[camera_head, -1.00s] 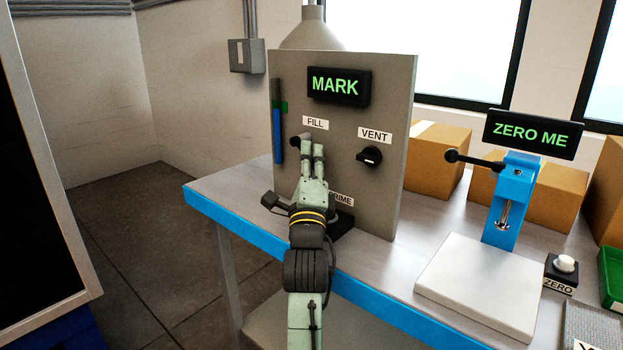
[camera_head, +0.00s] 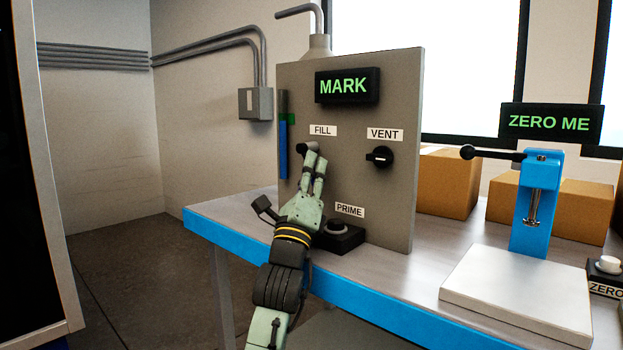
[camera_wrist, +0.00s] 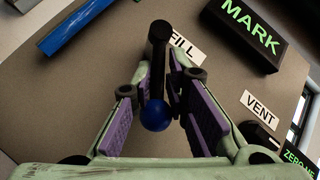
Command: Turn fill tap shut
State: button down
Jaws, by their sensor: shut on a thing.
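The fill tap (camera_head: 308,148) is on the grey panel (camera_head: 395,215) under the FILL label (camera_head: 323,131). In the wrist view it is a black lever (camera_wrist: 157,60) with a blue ball end (camera_wrist: 155,115). The lever runs nearly straight down the wrist picture. My gripper (camera_head: 316,168) is at the tap, with its purple-padded fingers (camera_wrist: 160,105) on either side of the lever and ball. It is shut on the tap lever. In the head view, my fingers hide most of the lever.
A gauge (camera_head: 283,145) left of the tap shows blue up to a green band. A blue press (camera_head: 537,205) stands at right on the bench.

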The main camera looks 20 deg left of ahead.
jog(key=shift+w+d+f, duration=0.1)
jog(key=shift+w+d, duration=0.1)
jog(key=shift+d, duration=0.1)
jog(key=c, duration=1.7)
grip_release()
jog(key=shift+a, duration=0.1)
jog(key=shift+s, duration=0.1)
jog(key=shift+s+f, duration=0.3)
jog(key=shift+f, duration=0.05)
jog(key=s, duration=0.8)
jog(key=s+d, duration=0.1)
jog(key=s, duration=0.3)
jog(key=shift+s, duration=0.1)
